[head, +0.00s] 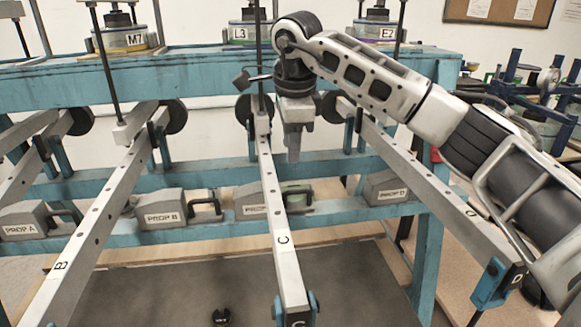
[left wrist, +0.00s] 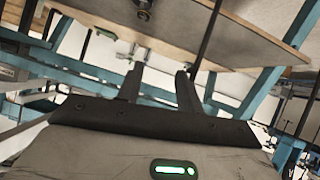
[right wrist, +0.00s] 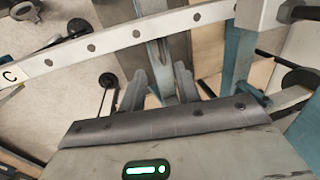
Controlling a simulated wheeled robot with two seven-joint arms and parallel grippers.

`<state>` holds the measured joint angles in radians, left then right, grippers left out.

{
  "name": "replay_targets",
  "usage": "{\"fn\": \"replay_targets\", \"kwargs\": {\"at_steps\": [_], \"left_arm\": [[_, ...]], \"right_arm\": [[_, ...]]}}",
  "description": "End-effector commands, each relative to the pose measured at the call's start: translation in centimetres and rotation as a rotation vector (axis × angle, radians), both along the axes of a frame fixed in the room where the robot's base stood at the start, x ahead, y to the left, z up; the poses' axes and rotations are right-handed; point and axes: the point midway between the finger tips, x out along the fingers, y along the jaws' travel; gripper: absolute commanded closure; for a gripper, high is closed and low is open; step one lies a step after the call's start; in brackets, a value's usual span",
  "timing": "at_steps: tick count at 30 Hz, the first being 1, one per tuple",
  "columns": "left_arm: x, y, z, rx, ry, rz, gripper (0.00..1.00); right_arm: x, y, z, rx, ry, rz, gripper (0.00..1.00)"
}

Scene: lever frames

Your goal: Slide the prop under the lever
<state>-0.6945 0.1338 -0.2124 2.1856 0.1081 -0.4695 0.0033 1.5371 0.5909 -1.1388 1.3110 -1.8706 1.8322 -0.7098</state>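Long grey levers B (head: 95,222), C (head: 282,225) and D (head: 440,195) slope from the rack down toward me. Grey block props with dark handles rest on the teal lower rail: prop A (head: 30,230), prop B (head: 160,222), prop C (head: 252,205) and prop D (head: 383,190). Lever C crosses in front of prop C and hides part of it. My right gripper (head: 293,155) points down just right of lever C, above the rail. In the right wrist view its fingers (right wrist: 160,85) are apart, with lever C beyond. My left gripper (left wrist: 160,80) is open and empty, outside the head view.
Weights M7 (head: 125,40), L3 (head: 248,32) and E2 (head: 378,30) stand along the teal upper beam (head: 190,88). Thin dark rods run down to the levers. A teal upright (head: 425,255) stands right of the dark board (head: 170,290). Room between the levers is narrow.

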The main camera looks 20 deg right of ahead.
Motion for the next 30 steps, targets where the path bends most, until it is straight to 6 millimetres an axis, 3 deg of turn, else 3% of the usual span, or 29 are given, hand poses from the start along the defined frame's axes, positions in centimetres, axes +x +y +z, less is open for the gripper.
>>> {"fn": "replay_targets", "kwargs": {"at_steps": [3,9,30], "left_arm": [[-0.1,0.0,0.0,0.000,0.003,0.000,0.64],[-0.2,0.0,0.0,0.001,0.004,0.000,0.64],[0.4,0.0,0.2,0.003,-0.008,0.001,0.64]], "right_arm": [[-0.4,0.2,2.5,0.000,-0.003,0.001,0.67],[-0.8,0.3,4.6,0.002,0.000,0.001,0.67],[-1.0,0.3,4.9,0.001,0.001,0.001,0.67]]}}
